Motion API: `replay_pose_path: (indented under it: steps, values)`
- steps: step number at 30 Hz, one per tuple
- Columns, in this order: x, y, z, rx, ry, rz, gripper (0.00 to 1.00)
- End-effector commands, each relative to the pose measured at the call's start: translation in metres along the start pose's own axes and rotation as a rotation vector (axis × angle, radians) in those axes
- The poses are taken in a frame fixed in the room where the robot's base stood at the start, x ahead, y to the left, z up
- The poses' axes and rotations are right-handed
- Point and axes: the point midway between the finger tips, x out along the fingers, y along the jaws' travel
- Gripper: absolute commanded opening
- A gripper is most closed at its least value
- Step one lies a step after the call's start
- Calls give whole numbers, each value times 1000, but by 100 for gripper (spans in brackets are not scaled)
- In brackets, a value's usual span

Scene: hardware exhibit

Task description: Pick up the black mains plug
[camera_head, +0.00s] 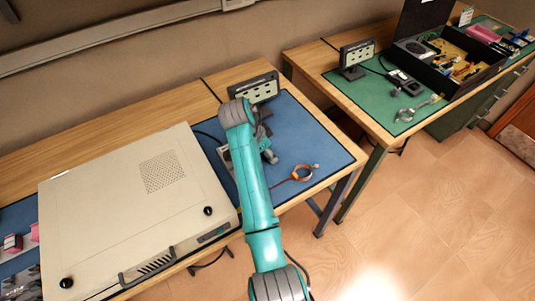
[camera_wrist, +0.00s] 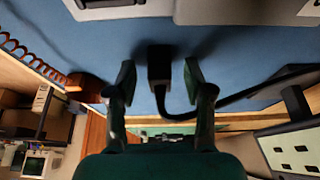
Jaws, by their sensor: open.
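The black mains plug (camera_wrist: 159,66) shows in the wrist view, on or just above the blue mat (camera_wrist: 225,50). Its black cable (camera_wrist: 235,98) bends away to the right. My gripper (camera_wrist: 160,78) is open, with one fingertip on each side of the plug and a visible gap at both sides. I cannot tell how deep the plug sits between the fingers. In the head view my gripper (camera_head: 268,153) is low over the blue mat (camera_head: 300,132), and the plug is not distinguishable there.
A grey-white object (camera_wrist: 230,10) lies close by at the wrist view's top edge. An orange-brown coiled cord (camera_head: 300,173) lies on the mat. A small display (camera_head: 256,90) stands behind, and a large beige case (camera_head: 140,210) is left. A green-matted bench (camera_head: 375,95) is right.

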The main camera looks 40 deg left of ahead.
Motion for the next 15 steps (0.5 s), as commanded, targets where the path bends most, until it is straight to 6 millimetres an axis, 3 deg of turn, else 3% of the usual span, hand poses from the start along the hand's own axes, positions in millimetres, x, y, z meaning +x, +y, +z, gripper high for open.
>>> replay_pose_path:
  steps: [5, 11, 12, 15]
  values:
    - [0, 0, 0, 0, 0, -1, 52]
    - [0, 0, 0, 0, 0, -1, 7]
    - [0, 0, 0, 0, 0, -1, 3]
    - [0, 0, 0, 0, 0, -1, 3]
